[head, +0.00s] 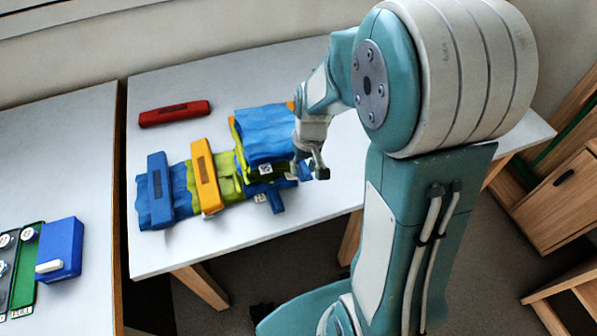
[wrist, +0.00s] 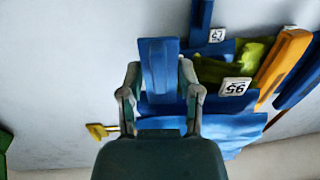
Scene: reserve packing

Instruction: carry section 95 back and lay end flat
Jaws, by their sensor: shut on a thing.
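My gripper (head: 312,168) is at the right edge of the fabric on the table. In the wrist view my gripper (wrist: 160,78) is shut on a blue strip-like piece (wrist: 160,55) between its fingers. A white tag reading 95 (wrist: 236,87), upside down, lies on blue fabric right of the fingers. In the head view the blue upper fabric (head: 268,132) lies raised over green fabric (head: 228,184). A blue strip (head: 268,198) extends near the table's front edge. How the held piece joins the tagged section is hidden.
An orange bar (head: 205,184) and a blue bar (head: 159,190) lie across the fabric on the left. A red bar (head: 174,113) lies behind it. A blue box (head: 59,249) stands on the left table. The white table (head: 220,85) is clear at the back.

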